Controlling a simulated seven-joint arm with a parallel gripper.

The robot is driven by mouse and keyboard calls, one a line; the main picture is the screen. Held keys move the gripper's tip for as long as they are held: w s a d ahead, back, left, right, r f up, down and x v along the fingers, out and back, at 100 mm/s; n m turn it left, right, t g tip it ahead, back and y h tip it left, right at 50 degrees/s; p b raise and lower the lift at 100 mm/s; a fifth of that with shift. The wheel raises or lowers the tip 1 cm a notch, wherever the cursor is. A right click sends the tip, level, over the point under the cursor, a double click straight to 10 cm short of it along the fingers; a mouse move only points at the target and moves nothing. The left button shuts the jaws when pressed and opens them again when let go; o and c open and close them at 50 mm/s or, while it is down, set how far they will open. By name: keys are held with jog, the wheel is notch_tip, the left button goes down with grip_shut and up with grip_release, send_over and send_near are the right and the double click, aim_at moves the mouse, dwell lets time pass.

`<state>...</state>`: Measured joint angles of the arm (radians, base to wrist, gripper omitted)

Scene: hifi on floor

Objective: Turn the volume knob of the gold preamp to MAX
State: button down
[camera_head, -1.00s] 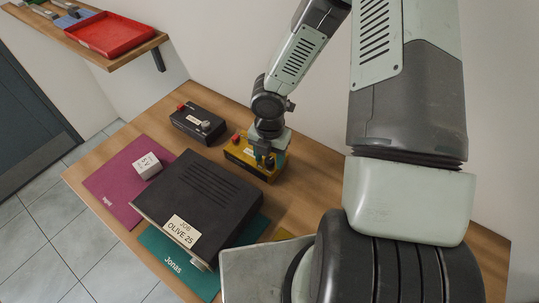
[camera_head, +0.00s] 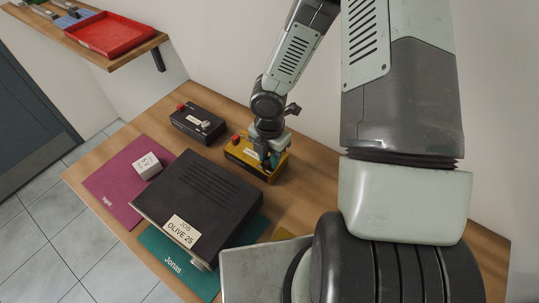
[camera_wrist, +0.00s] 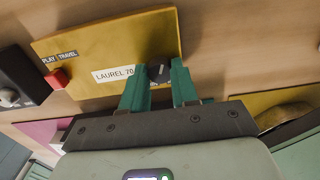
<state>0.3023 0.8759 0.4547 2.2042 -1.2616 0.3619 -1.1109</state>
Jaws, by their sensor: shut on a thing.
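The gold preamp (camera_head: 240,151) stands on the table below my gripper, near the back wall. In the wrist view its gold top (camera_wrist: 100,50) shows a label reading LAUREL 20, a red button (camera_wrist: 57,79) and small tags reading PLAY and TRAVEL. The dark volume knob (camera_wrist: 158,72) sits between the two green fingers of my gripper (camera_wrist: 160,85), which is shut on it. In the head view my gripper (camera_head: 270,158) hides the knob. I cannot read the knob's setting or see a MAX mark.
A black box with a red button (camera_head: 198,124) stands left of the preamp. A large black unit labelled OLIVE 25 (camera_head: 195,190) lies in front, partly over a teal mat (camera_head: 160,245). A white block (camera_head: 147,166) sits on a magenta mat (camera_head: 105,185). A shelf with a red tray (camera_head: 105,35) is upper left.

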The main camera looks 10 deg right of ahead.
aim_at(269, 160)
jog(key=m, duration=0.5)
jog(key=shift+m, duration=0.3)
jog(key=m, duration=0.9)
jog(key=shift+m, duration=2.4)
jog(key=c, duration=0.9)
grip_release()
jog(key=shift+o, duration=0.2)
notch_tip(269, 160, up, 11)
